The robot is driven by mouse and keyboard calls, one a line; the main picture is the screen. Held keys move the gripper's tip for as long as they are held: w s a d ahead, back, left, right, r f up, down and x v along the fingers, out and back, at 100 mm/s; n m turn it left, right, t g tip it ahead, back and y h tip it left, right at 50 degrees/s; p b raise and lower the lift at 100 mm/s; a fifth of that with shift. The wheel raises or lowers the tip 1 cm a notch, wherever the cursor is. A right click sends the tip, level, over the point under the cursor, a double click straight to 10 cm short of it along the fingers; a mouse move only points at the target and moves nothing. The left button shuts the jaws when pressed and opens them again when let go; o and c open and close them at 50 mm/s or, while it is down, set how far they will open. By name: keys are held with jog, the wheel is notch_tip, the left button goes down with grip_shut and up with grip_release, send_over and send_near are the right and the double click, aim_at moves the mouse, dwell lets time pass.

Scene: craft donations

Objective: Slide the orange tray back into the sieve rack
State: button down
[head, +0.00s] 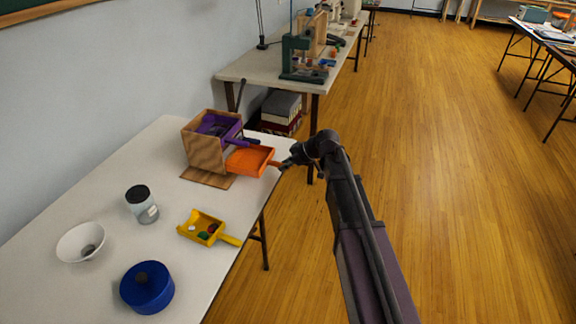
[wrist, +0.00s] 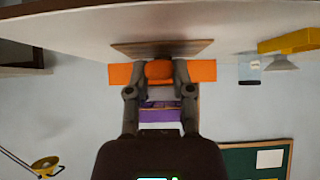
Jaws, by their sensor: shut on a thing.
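The orange tray (head: 250,160) is at the front of the wooden sieve rack (head: 205,150), largely outside it, with its handle toward my gripper. My gripper (head: 284,164) is shut on the orange tray's handle at the table's right edge. In the wrist view my gripper (wrist: 158,80) has its fingers on both sides of the orange handle, and the orange tray (wrist: 202,70) spans behind them. A purple tray (head: 220,127) sits in the upper part of the rack, its handle sticking out. Whether the orange tray's far end is inside the rack is hidden.
A yellow scoop (head: 203,228) with small items lies on the table (head: 110,190). A second table (head: 262,68) with tools is behind.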

aim_at(273, 162)
jog(key=shift+w+a, duration=0.25)
jog(key=shift+a, duration=0.35)
dwell(0.3)
jog(key=shift+w+a, duration=0.25)
jog(key=shift+a, duration=0.4)
jog(key=shift+w+a, duration=0.2)
jog(key=shift+a, duration=0.6)
jog(key=shift+w+a, duration=0.3)
jog(key=shift+a, duration=0.45)
jog(key=shift+w+a, duration=0.3)
jog(key=shift+a, duration=0.65)
jog(key=shift+w+a, duration=0.25)
jog(key=shift+a, duration=0.4)
jog(key=shift+w+a, duration=0.3)
jog(key=shift+a, duration=0.35)
jog(key=shift+w+a, duration=0.25)
jog(key=shift+a, duration=0.55)
jog(key=shift+a+f, duration=0.1)
jog(key=shift+f, duration=0.05)
